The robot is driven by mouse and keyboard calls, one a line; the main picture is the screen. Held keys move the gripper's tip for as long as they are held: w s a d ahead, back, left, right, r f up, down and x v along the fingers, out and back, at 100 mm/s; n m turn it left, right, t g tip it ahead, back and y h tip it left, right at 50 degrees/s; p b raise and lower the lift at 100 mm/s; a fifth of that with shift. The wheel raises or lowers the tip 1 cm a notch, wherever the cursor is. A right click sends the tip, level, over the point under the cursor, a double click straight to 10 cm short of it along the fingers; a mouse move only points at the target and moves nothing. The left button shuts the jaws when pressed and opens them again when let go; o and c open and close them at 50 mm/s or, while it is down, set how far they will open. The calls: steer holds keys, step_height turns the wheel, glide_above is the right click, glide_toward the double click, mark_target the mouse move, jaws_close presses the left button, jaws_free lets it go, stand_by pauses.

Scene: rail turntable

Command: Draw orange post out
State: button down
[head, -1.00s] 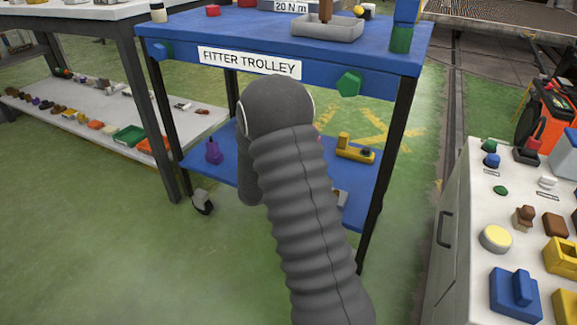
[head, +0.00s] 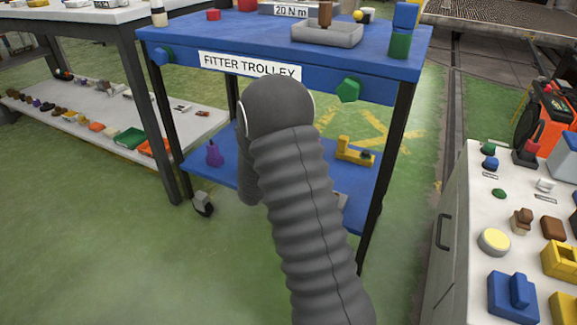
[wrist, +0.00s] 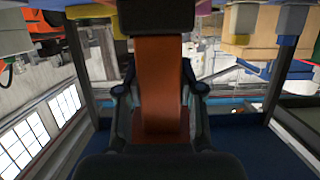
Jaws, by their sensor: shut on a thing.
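The orange post (wrist: 160,70) stands upright in the middle of the wrist view, with a wider orange part at its lower end in the picture. My gripper (wrist: 160,95) has a dark finger on each side of the post and is shut on it. A dark block covers the post's upper end, and a dark part in front hides what is below. In the head view my arm hides both the gripper and the post; the arm reaches over the blue fitter trolley (head: 180,45).
The trolley's lower shelf bears a purple piece (head: 214,155) and a yellow piece (head: 354,151). A grey tray (head: 327,35) and several blocks stand on its top. A white bench (head: 465,205) with coloured parts is at right. Green floor is open at lower left.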

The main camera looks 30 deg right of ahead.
steer(key=shift+r+p, duration=1.9)
steer(key=shift+r, duration=0.9)
steer(key=shift+r+p, duration=1.95)
steer(key=shift+r, duration=0.5)
